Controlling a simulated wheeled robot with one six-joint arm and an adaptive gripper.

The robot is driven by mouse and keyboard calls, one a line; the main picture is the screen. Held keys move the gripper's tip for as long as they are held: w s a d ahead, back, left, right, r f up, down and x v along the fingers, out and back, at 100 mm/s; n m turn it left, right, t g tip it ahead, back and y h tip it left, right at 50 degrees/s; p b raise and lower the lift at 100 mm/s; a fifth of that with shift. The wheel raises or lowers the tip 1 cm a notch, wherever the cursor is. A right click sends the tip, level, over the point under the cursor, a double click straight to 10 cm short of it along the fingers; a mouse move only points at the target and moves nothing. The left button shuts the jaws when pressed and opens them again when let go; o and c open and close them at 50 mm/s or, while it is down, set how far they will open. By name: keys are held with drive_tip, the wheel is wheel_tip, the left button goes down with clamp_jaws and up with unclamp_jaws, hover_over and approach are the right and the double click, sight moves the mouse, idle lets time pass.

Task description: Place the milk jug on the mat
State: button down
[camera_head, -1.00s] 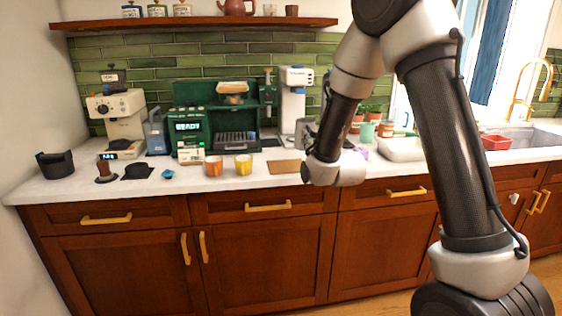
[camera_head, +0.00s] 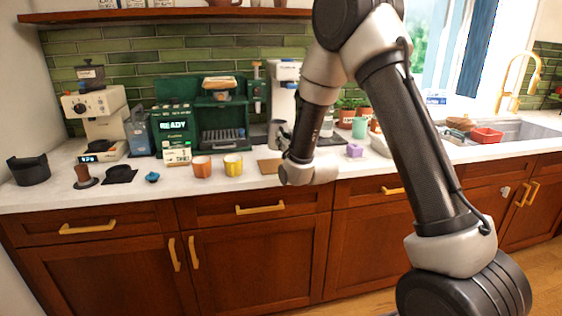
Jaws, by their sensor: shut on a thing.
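A grey metal milk jug (camera_head: 274,133) is at the tip of my arm, above the back of the counter, and looks upright. My gripper (camera_head: 284,132) is shut on it; the wrist partly hides the fingers, so the exact hold is hard to see. The jug appears apart from the mat. A flat black piece (camera_head: 121,175) lies farther left; I cannot tell whether it is a mat too.
An orange cup (camera_head: 201,167) and a yellow cup (camera_head: 233,165) stand left of the tan mat. The green coffee machine (camera_head: 203,130) and a white grinder (camera_head: 284,92) stand behind. A lavender block (camera_head: 354,150) and potted plants (camera_head: 346,117) are to the right.

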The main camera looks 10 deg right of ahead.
drive_tip(key=shift+f, duration=3.15)
drive_tip(key=shift+f, duration=0.15)
drive_tip(key=c, duration=1.5)
unclamp_jaws()
drive_tip(key=shift+s+f, duration=0.1)
